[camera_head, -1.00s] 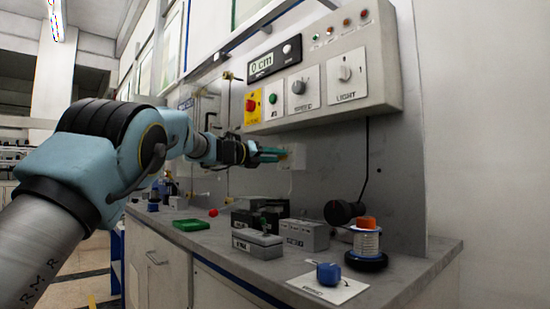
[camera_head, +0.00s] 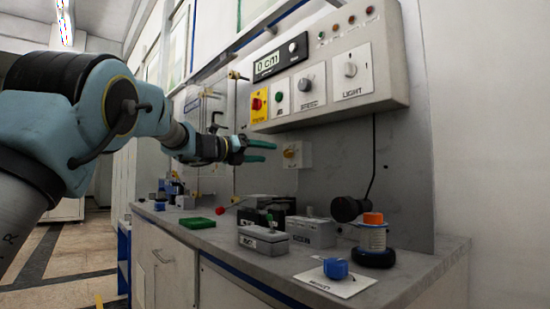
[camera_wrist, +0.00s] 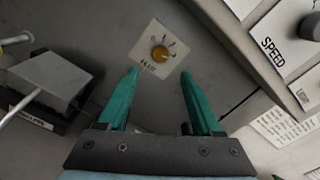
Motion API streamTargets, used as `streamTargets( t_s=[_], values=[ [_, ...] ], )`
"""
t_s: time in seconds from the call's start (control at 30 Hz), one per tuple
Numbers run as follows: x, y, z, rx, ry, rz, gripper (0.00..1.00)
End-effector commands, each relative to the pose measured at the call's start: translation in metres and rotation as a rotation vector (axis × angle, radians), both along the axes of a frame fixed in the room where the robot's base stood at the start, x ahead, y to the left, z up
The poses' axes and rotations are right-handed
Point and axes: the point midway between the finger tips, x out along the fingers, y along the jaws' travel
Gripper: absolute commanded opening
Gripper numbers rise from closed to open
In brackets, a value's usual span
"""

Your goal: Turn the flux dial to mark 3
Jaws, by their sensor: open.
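In the head view the dial (camera_head: 290,153) sticks out from a small plate on the grey back panel. My gripper (camera_head: 270,152) has green fingers and is open and empty, just left of the dial and apart from it. The wrist view shows the spread fingers of my gripper (camera_wrist: 160,73) with nothing between them.
A control box (camera_head: 330,75) with a display, several knobs and a LIGHT switch overhangs above the dial. Below, the bench (camera_head: 210,233) holds grey boxes (camera_head: 263,238), a green tray (camera_head: 196,222), a spool (camera_head: 373,240) and a blue knob (camera_head: 335,268).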

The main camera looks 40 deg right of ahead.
Motion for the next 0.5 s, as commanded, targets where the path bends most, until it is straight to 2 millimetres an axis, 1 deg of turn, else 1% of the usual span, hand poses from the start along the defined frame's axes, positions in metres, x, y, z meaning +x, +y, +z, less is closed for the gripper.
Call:
streamTargets(
  t_s=[0.03, 0.1, 0.2, 0.3, 0.5],
  values=[
    [0.001, 0.010, 0.000, -0.001, 0.001, 0.002, 0.67],
    [0.002, 0.019, 0.000, -0.001, 0.000, 0.003, 0.67],
    [0.002, 0.028, 0.000, 0.000, 0.000, 0.000, 0.67],
    [0.002, 0.033, 0.000, 0.000, 0.000, 0.000, 0.67],
    [0.002, 0.034, 0.000, 0.000, 0.000, 0.000, 0.67]
  ],
)
